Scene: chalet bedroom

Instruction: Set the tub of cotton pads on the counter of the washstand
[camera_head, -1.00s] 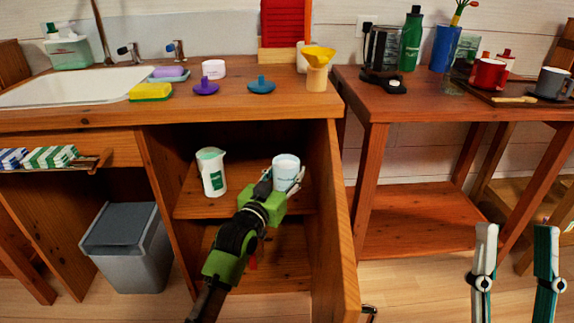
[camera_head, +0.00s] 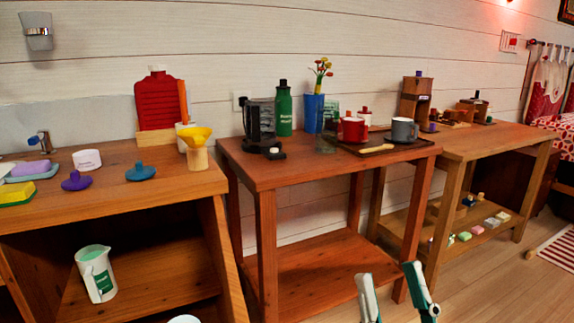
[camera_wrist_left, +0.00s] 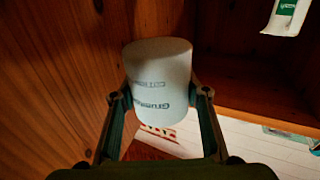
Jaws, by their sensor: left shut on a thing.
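The tub of cotton pads (camera_wrist_left: 158,75), a white cylinder with dark lettering, is between the fingers of my left gripper (camera_wrist_left: 160,95) in the left wrist view. The gripper is shut on its sides. In the head view only the tub's top (camera_head: 184,319) shows at the bottom edge, inside the washstand's open cupboard; my left gripper is out of that view. The washstand's wooden counter (camera_head: 115,196) is above, at the left. My right gripper (camera_head: 388,273) is open and empty, in front of the middle table.
The counter holds a yellow sponge (camera_head: 15,192), purple (camera_head: 76,182) and blue (camera_head: 141,173) stoppers, a white jar (camera_head: 87,159) and a yellow funnel (camera_head: 196,140). Bare wood lies along its front. A white jug (camera_head: 96,274) stands on the cupboard shelf. A crowded table (camera_head: 270,175) stands right.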

